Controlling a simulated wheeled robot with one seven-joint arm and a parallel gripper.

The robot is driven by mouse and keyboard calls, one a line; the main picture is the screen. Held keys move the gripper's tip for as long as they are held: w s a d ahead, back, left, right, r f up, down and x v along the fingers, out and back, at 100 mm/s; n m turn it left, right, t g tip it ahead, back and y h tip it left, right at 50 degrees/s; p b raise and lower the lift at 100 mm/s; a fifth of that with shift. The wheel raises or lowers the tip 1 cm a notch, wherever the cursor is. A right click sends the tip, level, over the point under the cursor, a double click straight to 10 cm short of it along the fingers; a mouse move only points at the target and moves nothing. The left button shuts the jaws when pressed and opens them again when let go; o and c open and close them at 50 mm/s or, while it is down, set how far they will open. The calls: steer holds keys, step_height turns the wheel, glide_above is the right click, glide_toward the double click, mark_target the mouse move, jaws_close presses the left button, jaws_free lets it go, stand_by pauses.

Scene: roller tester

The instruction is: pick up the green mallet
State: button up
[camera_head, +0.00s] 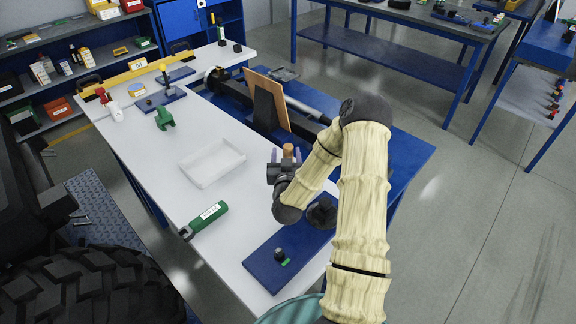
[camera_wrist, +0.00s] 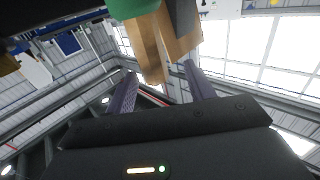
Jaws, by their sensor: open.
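My gripper (camera_head: 286,156) is over the right side of the white workbench, with its two purple fingers apart. A wooden handle end (camera_head: 288,150) shows between the fingers in the head view. In the wrist view, a green block (camera_wrist: 130,8), which looks like the green mallet's head, is at the top edge. Its wooden handle (camera_wrist: 150,50) points towards the gap between the open fingers (camera_wrist: 161,75). I cannot tell whether the fingers touch the handle. In the head view the green head is hidden, apparently behind my gripper and arm.
A wooden board (camera_head: 266,95) on a dark stand rises just beyond my gripper. A white tray (camera_head: 212,162), a green tool (camera_head: 205,219) and a green object (camera_head: 164,118) lie on the workbench (camera_head: 150,185). A blue plate (camera_head: 270,262) is at the near end.

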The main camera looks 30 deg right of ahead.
mark_target(289, 146)
steer(key=shift+d+f+p+x, duration=0.15)
steer(key=shift+p+x, duration=0.1)
steer(key=shift+x, duration=1)
steer(key=shift+d+f+p+x, duration=0.15)
steer(key=shift+p+x, duration=0.1)
steer(key=shift+x, duration=0.95)
steer(key=shift+a, duration=0.15)
steer(key=c, duration=0.9)
steer(key=shift+s, duration=0.1)
jaws_close()
steer(key=shift+d, duration=0.3)
